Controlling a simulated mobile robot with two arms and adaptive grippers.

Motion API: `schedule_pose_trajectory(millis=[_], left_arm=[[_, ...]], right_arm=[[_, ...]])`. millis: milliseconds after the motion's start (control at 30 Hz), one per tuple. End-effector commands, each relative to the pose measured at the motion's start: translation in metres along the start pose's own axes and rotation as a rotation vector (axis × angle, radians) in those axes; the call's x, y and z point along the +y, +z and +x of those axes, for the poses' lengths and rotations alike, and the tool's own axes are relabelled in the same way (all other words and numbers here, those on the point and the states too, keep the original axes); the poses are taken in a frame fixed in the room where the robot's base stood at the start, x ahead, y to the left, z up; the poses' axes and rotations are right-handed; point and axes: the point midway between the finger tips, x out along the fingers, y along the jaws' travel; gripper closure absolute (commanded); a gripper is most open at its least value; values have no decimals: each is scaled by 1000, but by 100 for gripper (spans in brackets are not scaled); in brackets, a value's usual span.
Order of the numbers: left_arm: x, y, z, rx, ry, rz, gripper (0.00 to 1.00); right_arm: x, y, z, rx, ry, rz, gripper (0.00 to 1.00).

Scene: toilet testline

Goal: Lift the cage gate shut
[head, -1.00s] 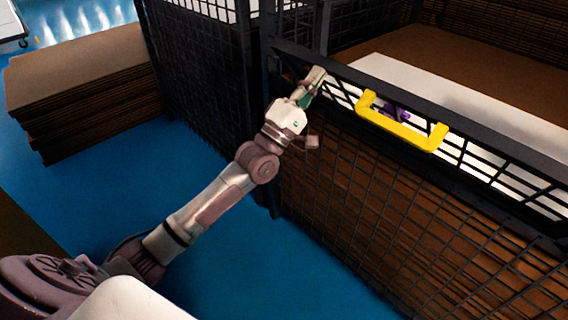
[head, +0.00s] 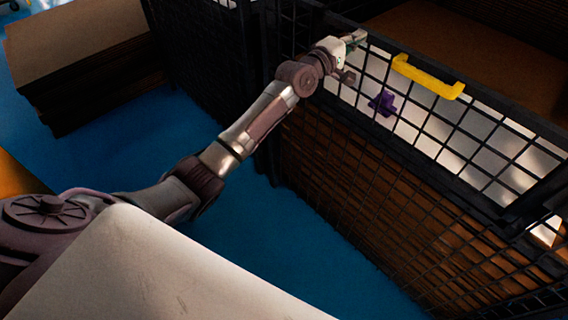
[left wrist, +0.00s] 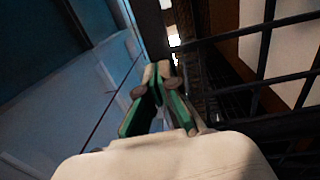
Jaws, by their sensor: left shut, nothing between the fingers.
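The cage gate (head: 508,112) is the upper black mesh panel on the cage front, in the right half of the head view. It stands close to upright, its mesh open to view; I cannot tell if it is latched. A yellow handle (head: 428,78) sits on its top rail. My left gripper (head: 357,38) is at the gate's top left end, left of the handle. Its green-sided fingers are shut and empty, also seen in the left wrist view (left wrist: 157,72), with dark bars to their right. I cannot tell if they touch the gate. My right gripper is out of view.
The fixed lower mesh wall (head: 400,220) is below the gate, with brown stacked sheets behind it. A purple piece (head: 382,102) shows through the gate mesh. A cardboard stack (head: 80,50) stands at the upper left. The blue floor (head: 270,235) is clear before the cage.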

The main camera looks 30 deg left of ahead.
Motion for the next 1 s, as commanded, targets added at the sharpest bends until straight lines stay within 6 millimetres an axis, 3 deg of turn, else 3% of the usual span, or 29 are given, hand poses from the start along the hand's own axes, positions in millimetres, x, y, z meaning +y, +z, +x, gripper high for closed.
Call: schedule_pose_trajectory(millis=[233, 1000], left_arm=[[1, 0, 8, 0, 3, 1, 100], [9, 1, 10, 1, 17, 0, 100]], right_arm=[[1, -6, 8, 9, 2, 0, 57], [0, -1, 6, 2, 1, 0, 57]])
